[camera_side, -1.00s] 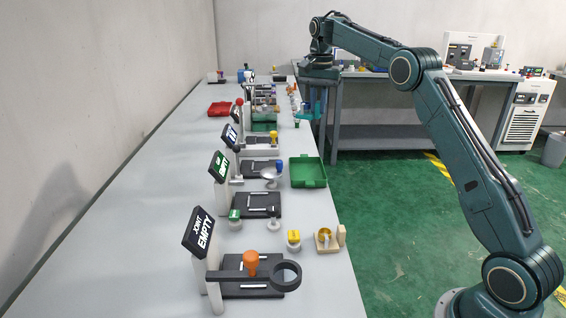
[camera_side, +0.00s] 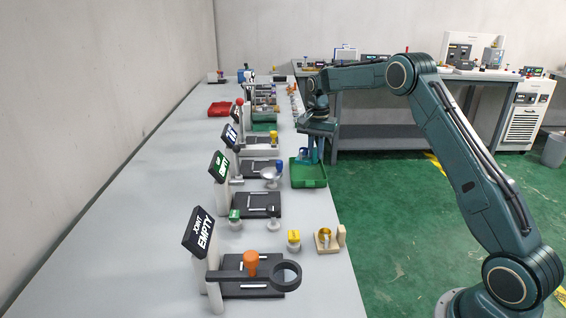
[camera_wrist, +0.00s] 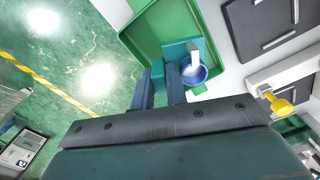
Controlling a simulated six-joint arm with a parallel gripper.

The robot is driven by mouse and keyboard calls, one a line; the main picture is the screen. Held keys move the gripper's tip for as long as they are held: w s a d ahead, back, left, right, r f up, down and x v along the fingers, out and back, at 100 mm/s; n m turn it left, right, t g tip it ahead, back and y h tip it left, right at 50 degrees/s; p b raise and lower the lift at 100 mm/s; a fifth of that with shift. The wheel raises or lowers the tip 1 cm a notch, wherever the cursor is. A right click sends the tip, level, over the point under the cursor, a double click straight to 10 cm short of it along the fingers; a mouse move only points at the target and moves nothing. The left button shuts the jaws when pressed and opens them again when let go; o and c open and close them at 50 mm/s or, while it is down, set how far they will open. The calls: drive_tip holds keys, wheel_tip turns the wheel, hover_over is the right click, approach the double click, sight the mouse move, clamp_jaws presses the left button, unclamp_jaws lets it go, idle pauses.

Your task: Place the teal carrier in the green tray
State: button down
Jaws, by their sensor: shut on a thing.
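My gripper (camera_side: 312,158) points down over the green tray (camera_side: 309,183) at the right edge of the long table. It is shut on the teal carrier, which shows in the wrist view (camera_wrist: 172,50) just beyond my fingertips (camera_wrist: 160,88). The carrier bears a white and blue round part (camera_wrist: 193,72). In the wrist view the carrier overlaps the lower part of the green tray (camera_wrist: 125,38). In the side view my fingers largely hide the carrier, and I cannot tell whether it touches the tray floor.
Black plates (camera_side: 258,204) and small parts stand left of the tray. A yellow knob (camera_side: 274,137) is behind it. An orange part (camera_side: 250,262) and a brass cup on a wooden holder (camera_side: 325,238) are nearer. A red tray (camera_side: 220,109) lies far left.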

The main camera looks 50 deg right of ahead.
sight(315, 163)
drive_tip(key=shift+f, duration=2.4)
drive_tip(key=shift+f, duration=0.1)
drive_tip(key=c, duration=1.7)
unclamp_jaws()
wheel_tip(315, 163, up, 11)
drive_tip(key=shift+r, duration=0.65)
